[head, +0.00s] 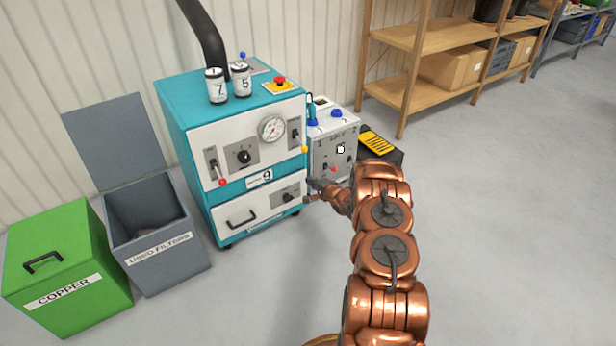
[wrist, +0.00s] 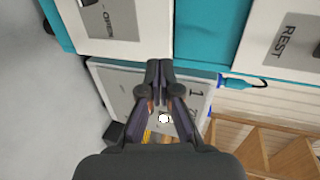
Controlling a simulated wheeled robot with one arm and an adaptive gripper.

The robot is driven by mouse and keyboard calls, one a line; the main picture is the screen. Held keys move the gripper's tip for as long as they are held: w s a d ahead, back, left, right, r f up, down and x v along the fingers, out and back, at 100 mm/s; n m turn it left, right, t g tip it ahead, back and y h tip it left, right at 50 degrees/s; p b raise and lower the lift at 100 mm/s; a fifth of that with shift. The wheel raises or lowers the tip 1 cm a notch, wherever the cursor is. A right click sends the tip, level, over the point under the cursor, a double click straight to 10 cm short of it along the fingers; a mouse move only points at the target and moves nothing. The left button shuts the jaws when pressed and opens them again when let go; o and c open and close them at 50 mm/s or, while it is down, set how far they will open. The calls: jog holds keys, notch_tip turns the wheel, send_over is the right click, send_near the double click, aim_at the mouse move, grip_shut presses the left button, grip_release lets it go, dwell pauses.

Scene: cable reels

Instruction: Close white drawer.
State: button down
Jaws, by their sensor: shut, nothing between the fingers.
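The white drawer (head: 262,208) is the lower front of the teal machine (head: 185,130). It has a black handle on its left half and a small knob plate on its right half. I cannot tell how far it stands out. My gripper (head: 312,190) is shut and empty, close to the drawer's right end. In the wrist view the shut fingertips (wrist: 160,68) point past the edge of a white panel, seemingly the drawer front (wrist: 130,48), with a grey plate reading "OPEN". I cannot tell whether they touch it.
A light grey box (head: 331,145) with blue caps stands right of the machine, beside a black and yellow case (head: 380,145). A grey used-filters bin (head: 170,270) and a green copper bin (head: 75,305) stand left. Wooden shelves (head: 430,40) are behind. Floor in front is clear.

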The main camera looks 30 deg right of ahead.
jog(key=p+v, duration=0.2)
jog(key=v, duration=0.7)
notch_tip(320, 180, up, 18)
jog(key=w+a+n+g+h+p, duration=0.2)
jog(key=a+n+g+p, duration=0.15)
jog(key=p, duration=0.35)
jog(key=s+a+r+n+g+h+p, duration=0.15)
jog(key=s+a+r+p, duration=0.25)
jog(key=r, duration=0.6)
jog(key=s+a+r+n+g+y+p, duration=0.1)
jog(key=s+a+r+n+g+p, duration=0.25)
jog(key=r, duration=0.65)
jog(key=s+a+r+n+g+p, duration=0.2)
jog(key=s+a+r+p, duration=0.3)
jog(key=s, duration=0.8)
jog(key=s+a+r+n+g+y+p, duration=0.1)
jog(key=s+a+r+n+g+p, duration=0.2)
jog(key=s+a+r, duration=0.9)
jog(key=s+a+r+n+g+y+p, duration=0.1)
jog(key=s+a+r+n+g+p, duration=0.2)
jog(key=s+a+r+p, duration=0.4)
jog(key=s+a+r+n, duration=0.1)
jog(key=s+r, duration=0.1)
jog(key=s, duration=0.7)
jog(key=shift+a+r+p, duration=0.15)
jog(key=shift+r+p, duration=0.1)
jog(key=shift+p, duration=0.1)
jog(key=shift+n+y, duration=0.25)
